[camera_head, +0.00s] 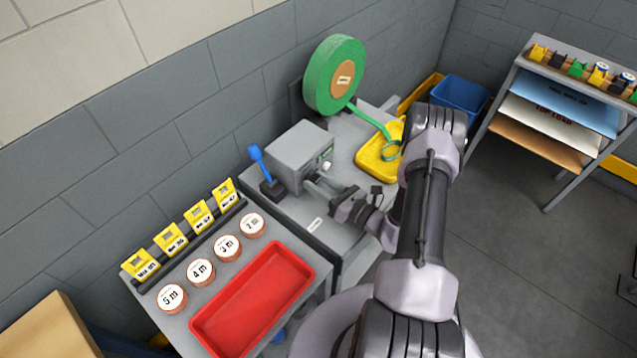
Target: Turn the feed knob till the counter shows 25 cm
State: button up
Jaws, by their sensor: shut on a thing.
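A grey feed machine (300,152) stands on a grey bench against the wall. Its front face has a small dark counter window (325,154), too small to read, and a pale round button (327,166). My gripper (315,187) reaches in from the right, low at the machine's front face. Its jaws are shut on the feed knob, which the fingers hide. A blue-handled lever (257,156) stands upright at the machine's left. A green strip roll (335,76) stands behind, its loose end (372,121) hanging down to a yellow tray (373,166).
A side table at lower left holds a red tray (253,299), several labelled round tins (201,271) and yellow tags (170,239). A blue bin (460,97) and a shelf rack (555,120) stand at the right. The floor between is clear.

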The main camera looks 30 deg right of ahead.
jog(key=m, duration=0.4)
jog(key=shift+f+m, duration=0.1)
jog(key=shift+m, duration=1.7)
jog(key=o, duration=1.4)
jog(key=shift+d, duration=0.1)
jog(key=shift+s, duration=0.1)
jog(key=p+v, duration=0.2)
jog(key=v, duration=1.5)
jog(key=shift+p, duration=0.35)
